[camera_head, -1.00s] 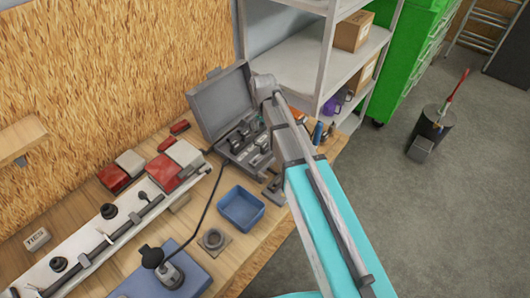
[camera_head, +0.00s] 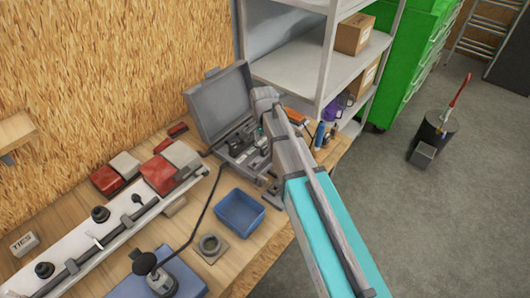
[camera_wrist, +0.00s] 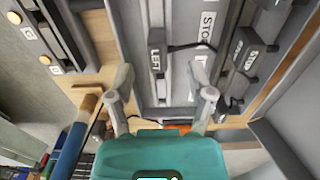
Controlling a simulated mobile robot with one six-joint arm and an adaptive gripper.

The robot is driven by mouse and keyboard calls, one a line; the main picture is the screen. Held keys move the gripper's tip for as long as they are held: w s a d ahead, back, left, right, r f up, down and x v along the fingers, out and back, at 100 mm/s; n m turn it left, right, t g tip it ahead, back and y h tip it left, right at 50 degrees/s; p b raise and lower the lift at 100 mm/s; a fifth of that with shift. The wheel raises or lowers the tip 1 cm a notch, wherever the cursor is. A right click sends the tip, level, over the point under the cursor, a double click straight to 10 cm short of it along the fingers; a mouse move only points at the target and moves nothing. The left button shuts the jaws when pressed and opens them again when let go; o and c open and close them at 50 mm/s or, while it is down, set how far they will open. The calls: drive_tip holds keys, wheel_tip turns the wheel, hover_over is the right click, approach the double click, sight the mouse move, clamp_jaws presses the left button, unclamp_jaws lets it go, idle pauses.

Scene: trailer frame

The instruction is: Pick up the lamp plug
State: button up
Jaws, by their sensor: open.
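My gripper (camera_wrist: 160,75) is open and points down over the open grey case (camera_head: 220,103), its two fingers apart with nothing held between them. In the wrist view, the case floor (camera_wrist: 135,30) shows dark blocks: one labelled LEFT (camera_wrist: 157,60) between and just beyond the fingertips, and others labelled STOP (camera_wrist: 250,52) to the right. A thin dark cable runs from the LEFT block toward the right. I cannot tell for sure which piece is the lamp plug.
A blue bin (camera_head: 240,212) stands on the bench in front of the case. A blue cylinder (camera_wrist: 72,150) stands left of my gripper. The raised case lid and the metal shelf (camera_head: 320,70) are close to my arm. Red and white lamps (camera_head: 160,174) lie left.

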sight(265, 147)
drive_tip(key=shift+f, duration=0.1)
drive_tip(key=shift+d+f+b, duration=0.2)
drive_tip(key=shift+f+b, duration=2.3)
drive_tip(key=shift+b, duration=0.15)
drive_tip(key=c, duration=0.8)
